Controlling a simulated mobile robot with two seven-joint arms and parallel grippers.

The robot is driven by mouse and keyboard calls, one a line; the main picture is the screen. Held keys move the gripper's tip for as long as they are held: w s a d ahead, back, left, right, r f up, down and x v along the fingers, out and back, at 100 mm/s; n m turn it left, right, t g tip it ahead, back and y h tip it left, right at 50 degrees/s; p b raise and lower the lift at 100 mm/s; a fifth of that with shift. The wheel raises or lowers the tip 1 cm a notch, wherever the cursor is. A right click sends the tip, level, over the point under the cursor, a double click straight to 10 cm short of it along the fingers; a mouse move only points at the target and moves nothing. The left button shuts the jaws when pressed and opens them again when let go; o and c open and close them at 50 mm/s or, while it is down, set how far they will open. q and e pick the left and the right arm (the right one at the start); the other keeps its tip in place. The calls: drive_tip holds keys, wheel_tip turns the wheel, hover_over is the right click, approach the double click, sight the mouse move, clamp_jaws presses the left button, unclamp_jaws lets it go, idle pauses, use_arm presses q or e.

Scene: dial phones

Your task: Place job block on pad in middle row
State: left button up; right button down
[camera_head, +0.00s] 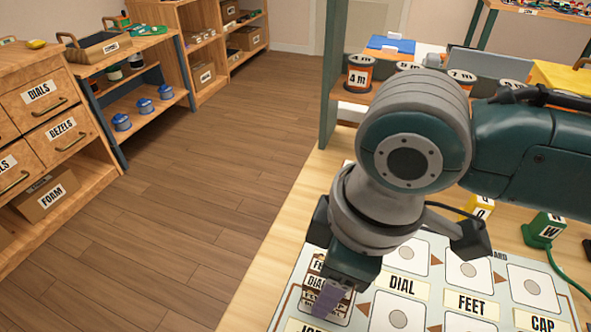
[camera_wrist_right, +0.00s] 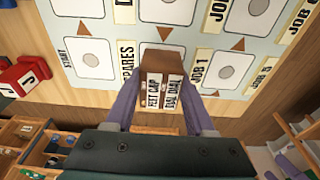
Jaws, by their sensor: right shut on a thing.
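The job block (camera_wrist_right: 163,68) is brown with white text labels, partly readable as cap and dial words. My right gripper (camera_wrist_right: 163,92) is shut on it, one purple finger on each side. In the head view the gripper (camera_head: 328,297) and the labelled block (camera_head: 316,268) are at the left edge of the pale board (camera_head: 286,312). In the wrist view the block overlaps a pad (camera_wrist_right: 162,12) between the SPARES and JOB 1 labels. I cannot tell whether it touches the board. Other pads (camera_head: 399,319) carry grey discs. My left gripper is not in view.
A yellow block (camera_head: 480,208) and a green block (camera_head: 543,230) stand behind the board. A red block (camera_wrist_right: 22,77) shows in the wrist view. Labelled spools (camera_head: 359,73) stand on a shelf at the back. Open wooden floor (camera_head: 190,190) lies left of the table.

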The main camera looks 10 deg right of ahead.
drive_tip(key=shift+f, duration=0.15)
drive_tip(key=shift+c, duration=1.3)
unclamp_jaws()
drive_tip(key=r+p, duration=0.1)
drive_tip(key=r, duration=0.2)
drive_tip(key=d+r+p, duration=0.1)
drive_tip(key=r, duration=0.3)
drive_tip(key=r+p, duration=0.1)
drive_tip(key=r, duration=0.3)
drive_tip(key=shift+s+d, duration=0.15)
drive_tip(key=shift+s, duration=0.25)
drive_tip(key=s+a+m+t+y, duration=0.2)
drive_tip(key=s+a+m, duration=0.1)
drive_tip(key=s+m, duration=0.15)
drive_tip(key=s+d+f+m+h, duration=0.1)
drive_tip(key=s+d+m+h, duration=0.2)
drive_tip(key=s+d, duration=0.4)
drive_tip(key=d+m, duration=0.1)
drive_tip(key=d, duration=0.3)
drive_tip(key=shift+f+m+t+p, duration=0.25)
drive_tip(key=shift+m+t+p, duration=0.05)
drive_tip(key=shift+m, duration=0.05)
